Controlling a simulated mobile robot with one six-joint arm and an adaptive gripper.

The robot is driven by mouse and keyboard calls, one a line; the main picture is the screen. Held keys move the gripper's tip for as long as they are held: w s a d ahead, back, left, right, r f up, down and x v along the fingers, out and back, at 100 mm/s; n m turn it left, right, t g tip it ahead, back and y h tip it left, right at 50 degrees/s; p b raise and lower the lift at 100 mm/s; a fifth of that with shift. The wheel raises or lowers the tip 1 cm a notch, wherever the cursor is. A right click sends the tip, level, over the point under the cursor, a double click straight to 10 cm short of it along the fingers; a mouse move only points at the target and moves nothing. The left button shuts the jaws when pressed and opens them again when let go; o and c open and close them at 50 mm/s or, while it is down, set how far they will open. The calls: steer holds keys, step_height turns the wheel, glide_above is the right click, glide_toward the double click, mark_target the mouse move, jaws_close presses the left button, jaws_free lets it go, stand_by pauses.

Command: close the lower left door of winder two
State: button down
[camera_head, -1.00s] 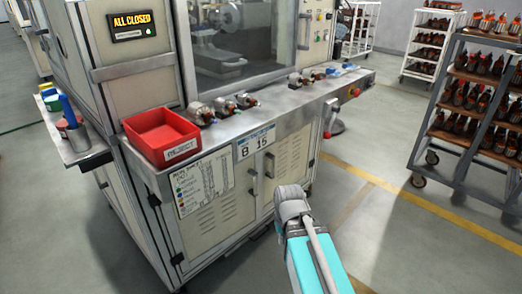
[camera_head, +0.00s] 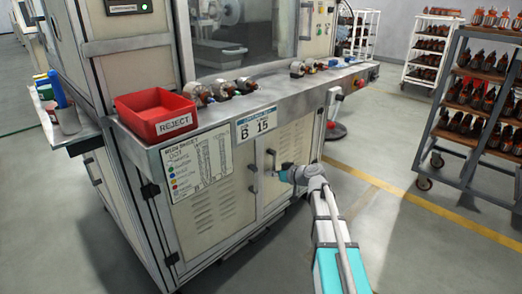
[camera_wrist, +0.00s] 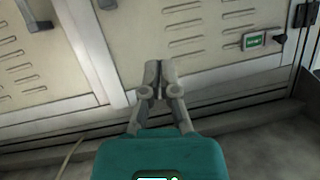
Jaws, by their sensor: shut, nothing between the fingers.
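Winder two's lower left door (camera_head: 212,190) is a cream panel with a printed sheet and louvre slots on the cabinet front. It looks flush with the front; I see no clear gap. Its dark handle (camera_head: 253,179) is at its right edge. My gripper (camera_head: 284,173) is right of that handle, in front of the neighbouring right door (camera_head: 268,192). In the wrist view my gripper (camera_wrist: 157,68) is shut and empty, before the right panel near its lower edge. The left door (camera_wrist: 22,65) and its handle (camera_wrist: 36,16) show at the left there. Contact with the panel cannot be told.
The steel worktop above holds a red reject bin (camera_head: 157,117) and several wound armatures. A side shelf (camera_head: 75,138) juts out at the left. A dark rack (camera_head: 470,110) of armatures stands at the right. The floor right of my arm is clear.

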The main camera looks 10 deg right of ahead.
mark_target(259, 140)
steer(key=w+d+r+t+b, duration=0.2)
steer(key=w+d+t, duration=0.3)
steer(key=w+d, duration=0.2)
steer(key=shift+d+r, duration=0.25)
steer(key=shift+r, duration=0.1)
steer(key=x, duration=1.4)
steer(key=shift+w+d+f, duration=0.1)
